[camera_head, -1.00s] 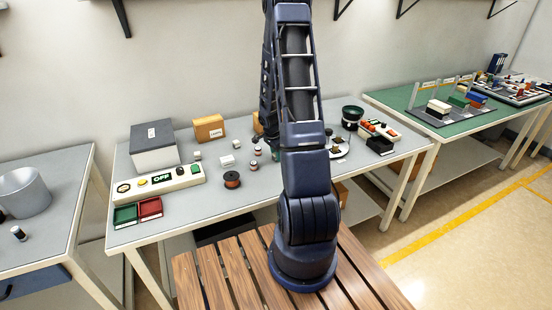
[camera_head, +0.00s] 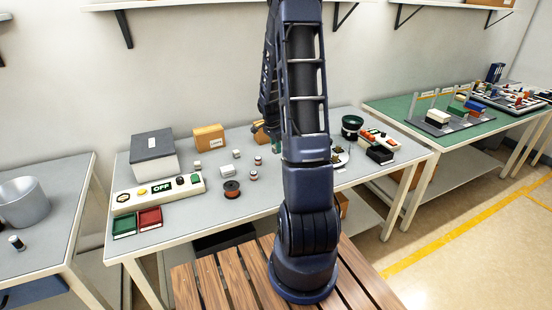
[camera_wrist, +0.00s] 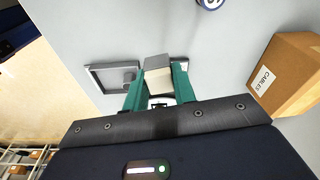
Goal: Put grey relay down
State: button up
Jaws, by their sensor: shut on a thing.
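The grey relay (camera_wrist: 158,76) is a small block with a grey face and a paler face. In the wrist view it sits between the teal fingers of my gripper (camera_wrist: 157,84), which is shut on it. The grey table top shows beyond it; I cannot tell whether the relay touches it. In the head view only a bit of teal gripper (camera_head: 277,146) shows behind my arm, and the relay is hidden.
A shallow square grey tray (camera_wrist: 93,67) lies just left of my gripper. A cardboard box labelled CABLES (camera_wrist: 281,82) stands to the right.

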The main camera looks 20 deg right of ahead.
notch_tip(320, 180, up, 10)
jog(key=shift+w+r, duration=0.1)
jog(key=w+a+r+n, duration=0.4)
jog(key=w+a, duration=0.6)
jog(key=w, duration=0.3)
notch_tip(320, 180, up, 9)
jog(key=n+t+y, duration=0.1)
jog(key=n+y, duration=0.1)
jog(key=n, duration=1)
send_over(156, 140)
jog(key=f, duration=1.9)
jog(key=shift+s+f, duration=0.4)
jog(key=o, duration=1)
jog(key=shift+f, duration=0.15)
